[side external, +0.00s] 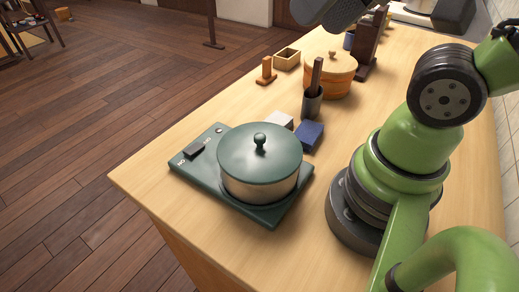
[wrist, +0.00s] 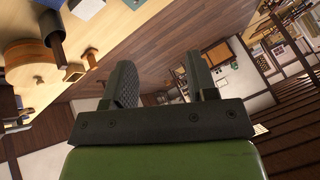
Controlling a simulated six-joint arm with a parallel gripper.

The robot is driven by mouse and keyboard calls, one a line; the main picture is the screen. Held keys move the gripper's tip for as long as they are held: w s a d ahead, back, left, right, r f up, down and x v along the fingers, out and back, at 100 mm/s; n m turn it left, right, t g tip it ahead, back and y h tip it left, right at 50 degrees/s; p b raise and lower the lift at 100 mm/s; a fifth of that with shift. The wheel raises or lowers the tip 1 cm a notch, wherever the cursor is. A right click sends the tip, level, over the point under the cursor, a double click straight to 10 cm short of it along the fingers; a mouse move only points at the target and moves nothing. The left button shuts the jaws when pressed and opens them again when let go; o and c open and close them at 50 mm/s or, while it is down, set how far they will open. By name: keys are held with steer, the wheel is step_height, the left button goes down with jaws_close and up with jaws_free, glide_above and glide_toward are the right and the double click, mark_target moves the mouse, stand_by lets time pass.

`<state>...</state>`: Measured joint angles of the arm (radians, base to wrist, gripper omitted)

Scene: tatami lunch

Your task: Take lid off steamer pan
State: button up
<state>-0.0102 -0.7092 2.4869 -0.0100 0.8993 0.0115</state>
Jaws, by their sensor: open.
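The steamer pan (side external: 258,187) has steel sides and stands on a dark green hot plate (side external: 200,172) near the table's front left corner. Its green lid (side external: 238,147) with a dark round knob (side external: 260,141) sits on top of the pan. In the wrist view my gripper (wrist: 158,75) is open, with nothing between its fingers. It points away over the room. The pan is not seen in the wrist view. In the side view my fingertips cannot be made out.
Behind the pan are a blue block (side external: 309,135), a white block (side external: 280,121), a dark cup holding a utensil (side external: 312,103), a round wooden tub (side external: 328,87), a small wooden box (side external: 287,58) and a wooden stand (side external: 266,75). Bare tabletop (side external: 225,105) lies left of these.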

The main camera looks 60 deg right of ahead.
steer(key=w+f+g, duration=0.3)
steer(key=w+f, duration=0.1)
steer(key=n+g+h, duration=0.1)
steer(key=g+h, duration=0.1)
steer(key=g, duration=0.2)
glide_above(260, 136)
step_height(260, 136, down, 6)
step_height(260, 136, down, 10)
steer(key=shift+f, duration=0.25)
jaws_close()
